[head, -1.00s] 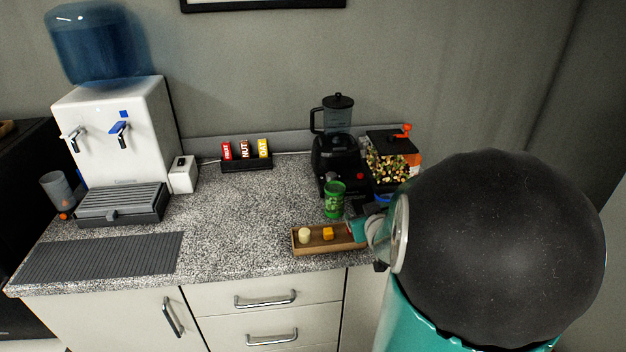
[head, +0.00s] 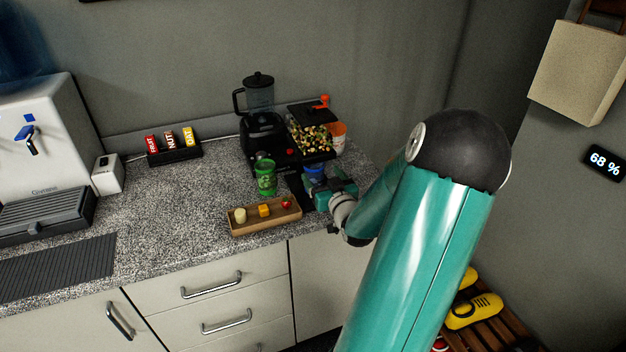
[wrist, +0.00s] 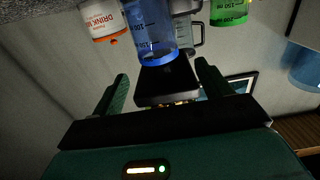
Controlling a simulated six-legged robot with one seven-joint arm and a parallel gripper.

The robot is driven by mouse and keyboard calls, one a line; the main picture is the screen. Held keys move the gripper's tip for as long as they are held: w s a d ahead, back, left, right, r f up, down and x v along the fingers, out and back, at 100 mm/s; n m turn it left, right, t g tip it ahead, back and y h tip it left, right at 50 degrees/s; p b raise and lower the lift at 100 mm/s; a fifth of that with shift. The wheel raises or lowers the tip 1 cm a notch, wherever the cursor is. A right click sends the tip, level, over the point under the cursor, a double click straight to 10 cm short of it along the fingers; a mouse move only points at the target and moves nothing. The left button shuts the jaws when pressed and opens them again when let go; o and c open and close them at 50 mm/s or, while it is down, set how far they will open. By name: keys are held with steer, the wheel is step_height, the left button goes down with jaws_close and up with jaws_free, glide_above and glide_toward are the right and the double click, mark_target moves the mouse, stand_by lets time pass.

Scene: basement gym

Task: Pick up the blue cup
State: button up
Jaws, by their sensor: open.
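No contact shows. The green cup (wrist: 229,10) is at the upper right there, apart from the fingers.
A wooden tray (head: 240,228) with small food pieces lies at the counter's front edge, left of my gripper. A black blender (head: 262,138) and a container of mixed pieces (head: 312,138) stand behind.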

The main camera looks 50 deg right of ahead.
steer(key=x, duration=0.7)
steer(key=shift+w+d+f, duration=0.1)
steer(key=shift+d+f, duration=0.05)
steer(key=c, duration=1.4)
steer(key=shift+r, duration=0.25)
steer(key=shift+s, duration=0.25)
steer(key=v, duration=1.7)
steer(key=shift+s+a, duration=0.2)
steer(key=shift+a, duration=0.1)
